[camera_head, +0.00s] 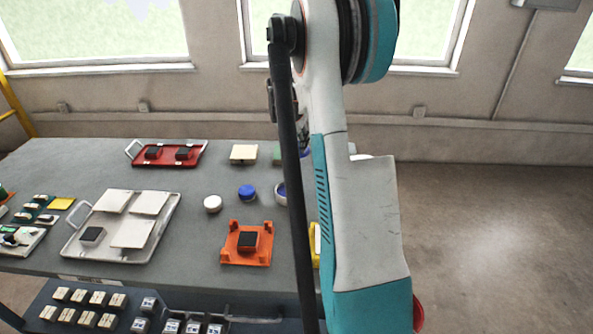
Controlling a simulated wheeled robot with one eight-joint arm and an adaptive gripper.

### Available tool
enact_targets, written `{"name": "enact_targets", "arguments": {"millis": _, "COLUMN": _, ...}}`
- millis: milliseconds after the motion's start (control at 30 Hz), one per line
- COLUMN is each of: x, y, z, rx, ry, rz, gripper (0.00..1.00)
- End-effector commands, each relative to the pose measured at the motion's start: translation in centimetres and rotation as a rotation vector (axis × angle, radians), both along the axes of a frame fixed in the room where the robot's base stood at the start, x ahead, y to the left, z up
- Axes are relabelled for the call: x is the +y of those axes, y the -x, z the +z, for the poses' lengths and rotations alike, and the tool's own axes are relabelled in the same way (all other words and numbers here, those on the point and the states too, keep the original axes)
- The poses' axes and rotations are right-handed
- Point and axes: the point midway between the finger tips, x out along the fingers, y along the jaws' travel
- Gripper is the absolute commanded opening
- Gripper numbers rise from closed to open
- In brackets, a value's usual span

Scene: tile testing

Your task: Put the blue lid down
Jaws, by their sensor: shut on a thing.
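My gripper (304,138) shows only in part, as dark pieces between the black bar and the pale link of my arm. It is shut on a blue thing (306,153), which looks like the blue lid; only a sliver of it shows. Whether it touches the table (200,231) is hidden. A small round container with a blue top (247,191) stands on the grey table. To its right is a white round container with a blue rim (281,194), partly behind the bar.
A white-topped round container (212,204) and an orange holder with a dark block (232,254) stand nearby. A red tray (171,162), a cream tile (244,153) and a pale tray with tiles (77,247) are also on the table. Bare table lies between the trays.

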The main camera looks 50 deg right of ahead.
Motion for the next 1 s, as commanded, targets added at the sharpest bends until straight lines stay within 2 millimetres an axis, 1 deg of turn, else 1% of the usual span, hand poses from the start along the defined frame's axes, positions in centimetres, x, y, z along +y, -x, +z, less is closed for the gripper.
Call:
{"name": "enact_targets", "arguments": {"millis": 33, "x": 0.0, "y": 0.0, "z": -1.6, "rx": 0.000, "ry": 0.000, "rz": 0.000, "gripper": 0.22}}
{"name": "enact_targets", "arguments": {"millis": 100, "x": 0.0, "y": 0.0, "z": -3.1, "rx": 0.000, "ry": 0.000, "rz": 0.000, "gripper": 0.22}}
{"name": "enact_targets", "arguments": {"millis": 233, "x": 0.0, "y": 0.0, "z": -5.1, "rx": 0.000, "ry": 0.000, "rz": 0.000, "gripper": 0.22}}
{"name": "enact_targets", "arguments": {"millis": 467, "x": 0.0, "y": 0.0, "z": -6.4, "rx": 0.000, "ry": 0.000, "rz": 0.000, "gripper": 0.22}}
{"name": "enact_targets", "arguments": {"millis": 733, "x": 0.0, "y": 0.0, "z": -10.0, "rx": 0.000, "ry": 0.000, "rz": 0.000, "gripper": 0.22}}
{"name": "enact_targets", "arguments": {"millis": 800, "x": 0.0, "y": 0.0, "z": -10.2, "rx": 0.000, "ry": 0.000, "rz": 0.000, "gripper": 0.22}}
{"name": "enact_targets", "arguments": {"millis": 1000, "x": 0.0, "y": 0.0, "z": -10.1, "rx": 0.000, "ry": 0.000, "rz": 0.000, "gripper": 0.22}}
